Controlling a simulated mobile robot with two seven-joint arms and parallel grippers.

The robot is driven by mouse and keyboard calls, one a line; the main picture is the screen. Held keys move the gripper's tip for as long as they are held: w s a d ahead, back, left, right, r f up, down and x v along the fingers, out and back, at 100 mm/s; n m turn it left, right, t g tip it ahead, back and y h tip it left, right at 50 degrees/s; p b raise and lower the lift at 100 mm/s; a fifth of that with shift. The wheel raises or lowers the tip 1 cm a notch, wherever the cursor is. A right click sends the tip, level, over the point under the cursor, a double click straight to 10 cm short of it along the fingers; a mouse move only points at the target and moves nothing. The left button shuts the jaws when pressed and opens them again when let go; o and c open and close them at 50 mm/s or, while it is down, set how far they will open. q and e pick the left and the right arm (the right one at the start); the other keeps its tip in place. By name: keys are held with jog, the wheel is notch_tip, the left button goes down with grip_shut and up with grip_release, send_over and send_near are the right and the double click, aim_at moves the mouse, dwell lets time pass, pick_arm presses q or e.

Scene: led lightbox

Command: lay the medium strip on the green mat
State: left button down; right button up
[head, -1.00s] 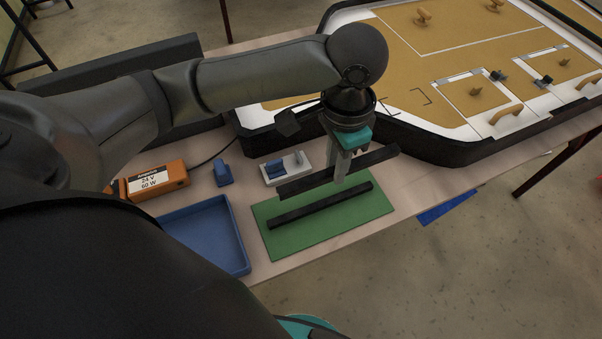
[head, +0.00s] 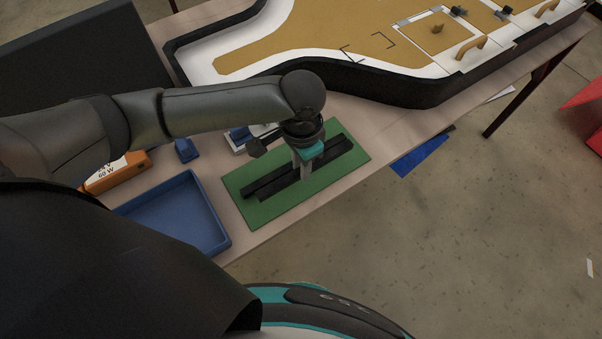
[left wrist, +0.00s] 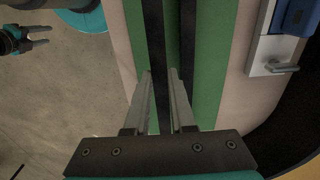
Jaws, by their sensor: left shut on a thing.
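The green mat (head: 335,172) lies flat near the table's front edge in the head view. Two dark strips show over it, nearly parallel and close together. My left gripper (head: 306,176) points down over the mat and is shut on one dark strip, which shows between its fingers in the left wrist view (left wrist: 157,40). The other dark strip (left wrist: 187,40) lies beside it, to the right in that view. I cannot tell whether the held strip touches the mat. My right gripper (left wrist: 42,36) shows at the upper left of the left wrist view, empty, its fingers apart.
A blue tray (head: 215,240) stands left of the mat. Behind are an orange power supply (head: 118,172), a blue block (head: 186,150) and a white-and-blue part (head: 238,138), partly hidden by my arm. The large dark-edged lightbox panel (head: 430,95) fills the table's back.

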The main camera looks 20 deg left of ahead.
aim_at(301, 182)
pick_arm(q)
notch_tip(301, 182, down, 3)
jog(key=shift+b, duration=0.45)
jog(key=shift+f, duration=0.25)
jog(key=shift+f, duration=0.1)
jog(key=c, duration=1)
grip_release()
jog(key=shift+c, duration=0.2)
notch_tip(301, 182, up, 12)
jog(key=p, duration=0.3)
jog(key=shift+r+p, duration=0.2)
jog(key=shift+p, duration=0.1)
